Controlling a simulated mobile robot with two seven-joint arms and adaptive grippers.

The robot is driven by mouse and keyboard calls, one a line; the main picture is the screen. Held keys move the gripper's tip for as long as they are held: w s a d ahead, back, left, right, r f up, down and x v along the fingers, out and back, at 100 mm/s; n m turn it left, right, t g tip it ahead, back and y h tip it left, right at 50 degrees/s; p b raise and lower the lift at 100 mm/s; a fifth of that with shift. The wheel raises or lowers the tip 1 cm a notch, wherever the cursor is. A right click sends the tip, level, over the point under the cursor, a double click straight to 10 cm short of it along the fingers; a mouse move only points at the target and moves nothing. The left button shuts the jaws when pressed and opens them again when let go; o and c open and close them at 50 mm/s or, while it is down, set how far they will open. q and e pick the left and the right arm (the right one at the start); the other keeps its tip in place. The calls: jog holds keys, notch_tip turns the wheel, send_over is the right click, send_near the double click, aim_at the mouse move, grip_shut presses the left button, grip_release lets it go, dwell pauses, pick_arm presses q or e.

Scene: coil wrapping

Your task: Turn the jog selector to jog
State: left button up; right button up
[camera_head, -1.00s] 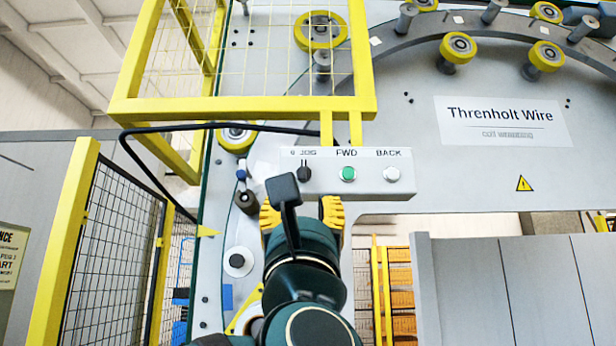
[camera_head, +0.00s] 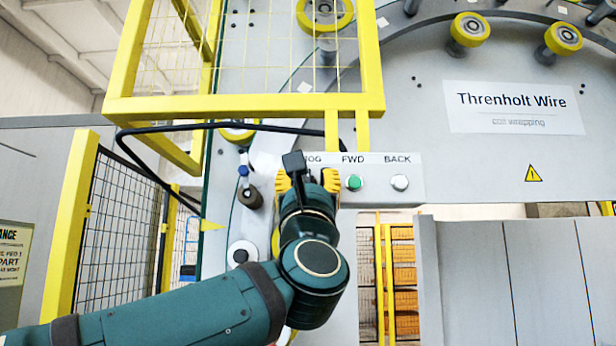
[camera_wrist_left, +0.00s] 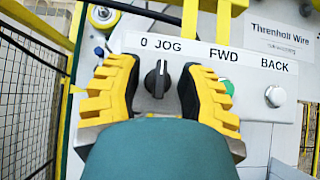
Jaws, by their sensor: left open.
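The jog selector (camera_wrist_left: 157,80) is a black knob on the grey control box, under the labels 0 and JOG. Its handle stands roughly upright in the left wrist view; I cannot tell surely which label it points to. My left gripper (camera_head: 307,182) is open, with its yellow-and-black fingers in front of the box. In the left wrist view the gripper (camera_wrist_left: 160,74) has one finger on each side of the knob, with a gap on both sides. In the head view the gripper hides the knob.
On the same box (camera_head: 376,162) are the green FWD button (camera_head: 354,182) and the pale BACK button (camera_head: 400,182), right of the selector. A yellow guard frame (camera_head: 245,105) hangs just above. A black cable (camera_head: 215,126) loops at the left. Mesh fencing (camera_head: 125,230) stands further left.

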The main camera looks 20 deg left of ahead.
pick_arm(q)
grip_shut()
jog(key=shift+s, duration=0.1)
